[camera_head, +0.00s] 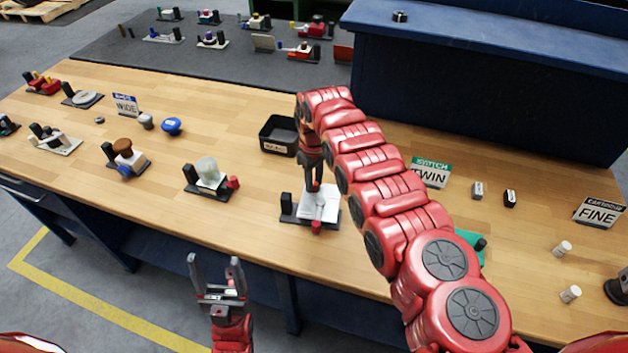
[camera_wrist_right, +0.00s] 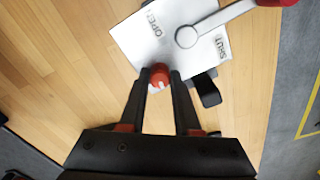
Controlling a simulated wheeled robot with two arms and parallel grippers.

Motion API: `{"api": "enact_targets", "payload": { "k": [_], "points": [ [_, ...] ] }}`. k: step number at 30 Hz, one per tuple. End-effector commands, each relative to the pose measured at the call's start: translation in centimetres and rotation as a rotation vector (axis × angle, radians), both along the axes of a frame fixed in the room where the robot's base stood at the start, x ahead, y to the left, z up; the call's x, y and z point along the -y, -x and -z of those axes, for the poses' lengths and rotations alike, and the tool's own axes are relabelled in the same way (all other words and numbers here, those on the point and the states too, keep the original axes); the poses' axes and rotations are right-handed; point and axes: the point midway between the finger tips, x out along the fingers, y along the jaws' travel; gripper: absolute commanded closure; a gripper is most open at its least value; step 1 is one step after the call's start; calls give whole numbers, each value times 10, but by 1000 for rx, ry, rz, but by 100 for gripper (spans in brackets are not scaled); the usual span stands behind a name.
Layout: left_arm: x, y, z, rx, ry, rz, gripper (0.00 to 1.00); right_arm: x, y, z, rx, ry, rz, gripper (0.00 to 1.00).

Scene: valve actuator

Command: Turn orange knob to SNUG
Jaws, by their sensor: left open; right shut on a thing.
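My right gripper (camera_head: 315,187) points down over a white plate (camera_head: 328,203) in the middle of the bench. In the right wrist view its fingers (camera_wrist_right: 160,80) are shut on a small orange-red knob (camera_wrist_right: 159,75) with a white mark, at the edge of the plate (camera_wrist_right: 150,45). This plate reads OPEN and SHUT and carries a grey lever (camera_wrist_right: 215,24) with a red end. No SNUG label is readable in either view. My left gripper (camera_head: 216,275) is open and empty, in front of the bench edge.
A black bin (camera_head: 279,135) stands behind the plate. A fixture with a pale knob (camera_head: 207,170) sits to the left, one with a brown knob (camera_head: 123,147) further left. Signs WIDE (camera_head: 126,105), TWIN (camera_head: 431,172) and FINE (camera_head: 598,212) stand on the bench.

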Motion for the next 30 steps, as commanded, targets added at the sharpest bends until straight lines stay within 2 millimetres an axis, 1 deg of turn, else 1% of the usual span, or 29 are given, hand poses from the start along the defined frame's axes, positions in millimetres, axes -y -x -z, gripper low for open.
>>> {"api": "enact_targets", "payload": {
  "k": [8, 14, 20, 26, 30],
  "points": [
    [0, 0, 5, 0, 0, 0, 30, 0, 0, 1, -2, 1, 93, 100],
    [0, 0, 15, 0, 0, 0, 30, 0, 1, 3, -3, 2, 245, 100],
    [0, 0, 33, 0, 0, 0, 30, 0, 1, 5, -2, 2, 434, 100],
    [0, 0, 56, 0, 0, 0, 30, -1, 0, 5, 3, -1, 622, 100],
    [0, 0, 61, 0, 0, 0, 30, 0, 0, 3, 0, 0, 696, 100]
  ]
}}
